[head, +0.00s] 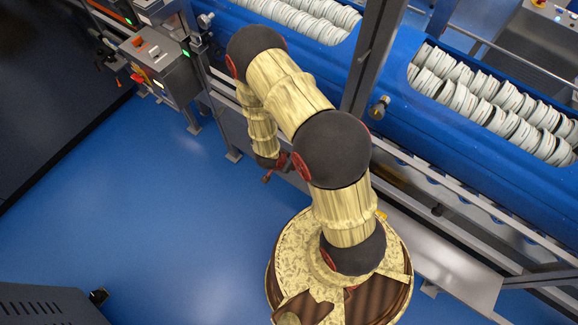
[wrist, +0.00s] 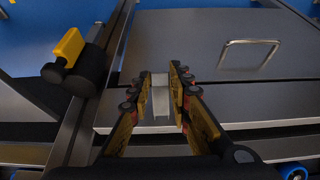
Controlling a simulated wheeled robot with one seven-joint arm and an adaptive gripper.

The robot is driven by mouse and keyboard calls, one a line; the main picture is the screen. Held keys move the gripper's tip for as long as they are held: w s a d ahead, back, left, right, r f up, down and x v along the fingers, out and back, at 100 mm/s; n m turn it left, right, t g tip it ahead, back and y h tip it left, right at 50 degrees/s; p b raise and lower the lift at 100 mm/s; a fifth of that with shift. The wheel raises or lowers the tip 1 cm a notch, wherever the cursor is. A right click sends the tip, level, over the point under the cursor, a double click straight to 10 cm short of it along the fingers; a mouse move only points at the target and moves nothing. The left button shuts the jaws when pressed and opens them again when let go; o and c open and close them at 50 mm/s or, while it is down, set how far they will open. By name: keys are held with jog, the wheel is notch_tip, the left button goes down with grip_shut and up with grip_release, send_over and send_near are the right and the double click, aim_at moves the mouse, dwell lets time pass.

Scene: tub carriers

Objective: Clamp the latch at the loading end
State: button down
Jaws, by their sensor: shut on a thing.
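My gripper (wrist: 160,92) is in the middle of the wrist view, its two fingers on either side of a pale metal piece (wrist: 160,102) and shut on it. The piece stands in front of a grey metal panel; whether it is the latch I cannot tell. A black clamp-like part with a yellow tab (wrist: 69,46) sits on a metal rail, left of the fingers and apart from them. In the head view my gripper (head: 275,170) is small and low beside the blue machine, and its grasp is too small to make out.
A U-shaped handle (wrist: 250,43) is on the grey panel (wrist: 200,30), right of my fingers. The blue machine (head: 400,120) holds rows of pale tubs (head: 490,100). A control box (head: 160,65) stands at upper left. The blue floor (head: 150,210) is open at left.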

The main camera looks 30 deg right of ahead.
jog(key=f+h+b, duration=0.1)
jog(key=f+t+h+b, duration=0.1)
jog(key=h+b, duration=0.1)
jog(key=f+t+h+b, duration=0.1)
jog(key=h, duration=0.1)
jog(key=shift+w+d+f+b, duration=0.1)
jog(key=shift+d+f+b, duration=0.2)
jog(key=shift+b, duration=0.1)
jog(key=shift+w+d+f+t+h+b, duration=0.1)
jog(key=shift+d+f+t+h+b, duration=0.15)
jog(key=shift+h+b, duration=0.6)
jog(key=shift+w+d+f+t+h+b, duration=0.1)
jog(key=shift+d+f+t+h+b, duration=0.15)
jog(key=shift+h+b, duration=0.55)
jog(key=shift+w+d+f+t+h+b, duration=0.2)
jog(key=shift+h+b, duration=0.35)
jog(key=shift+b, duration=0.6)
jog(key=shift+s+d+r, duration=0.1)
jog(key=c, duration=1.6)
grip_release()
jog(key=shift+c, duration=0.2)
